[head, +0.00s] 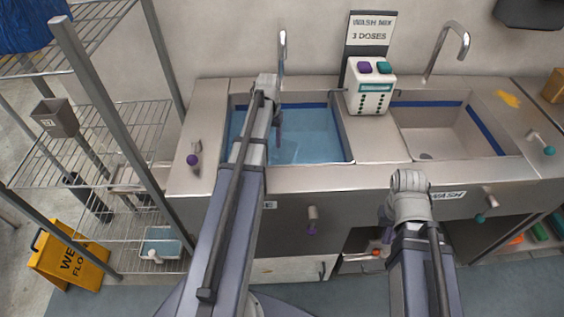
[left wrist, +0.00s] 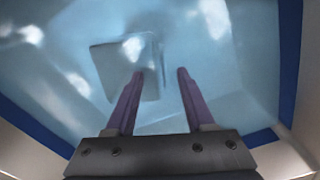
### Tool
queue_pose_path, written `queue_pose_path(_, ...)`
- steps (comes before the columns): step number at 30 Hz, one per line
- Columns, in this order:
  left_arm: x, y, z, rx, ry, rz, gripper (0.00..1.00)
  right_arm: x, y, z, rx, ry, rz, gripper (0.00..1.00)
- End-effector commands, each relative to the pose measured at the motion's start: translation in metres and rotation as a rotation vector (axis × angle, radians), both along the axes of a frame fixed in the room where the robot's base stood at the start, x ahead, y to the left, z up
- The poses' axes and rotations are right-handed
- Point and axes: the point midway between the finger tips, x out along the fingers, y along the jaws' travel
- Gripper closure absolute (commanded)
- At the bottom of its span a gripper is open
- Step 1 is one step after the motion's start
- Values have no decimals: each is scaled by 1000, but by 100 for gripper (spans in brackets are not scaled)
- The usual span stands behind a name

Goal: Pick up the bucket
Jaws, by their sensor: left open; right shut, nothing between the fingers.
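A pale, box-shaped object (left wrist: 112,72), which may be the bucket, shows blurred through the water in the left wrist view. I cannot make out a handle. It lies in the water-filled left basin (head: 318,150). My left gripper (head: 279,140) points down into this basin, and in the left wrist view its two purple fingers (left wrist: 159,73) are apart with nothing held. The left fingertip overlaps the pale object in the picture; I cannot tell whether they touch. My right gripper (head: 387,232) hangs in front of the counter, its fingers mostly hidden by my wrist, shut and empty.
The right basin (head: 440,128) looks empty. A white dispenser (head: 371,88) stands between the basins, and taps (head: 282,50) rise behind. A wire rack (head: 110,140) on the left holds a small grey bin (head: 56,118). A yellow floor sign (head: 68,258) stands beside the rack.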

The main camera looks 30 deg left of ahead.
Motion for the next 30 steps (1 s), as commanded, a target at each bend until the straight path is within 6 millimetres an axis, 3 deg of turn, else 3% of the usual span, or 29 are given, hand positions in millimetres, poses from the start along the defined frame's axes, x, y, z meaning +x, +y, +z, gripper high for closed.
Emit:
queue_pose_path(1, 1, 0, -11, 0, 0, 0, 46, 0, 0, -11, 0, 0, 0, 100)
queue_pose_path(9, 3, 0, -42, 0, 0, 0, 46, 0, 0, -42, 0, 0, 0, 100)
queue_pose_path(18, 3, 0, -42, 0, 0, 0, 46, 0, 0, -42, 0, 0, 0, 100)
queue_pose_path(30, 3, 0, -42, 0, 0, 0, 90, 0, 0, -42, 0, 0, 0, 100)
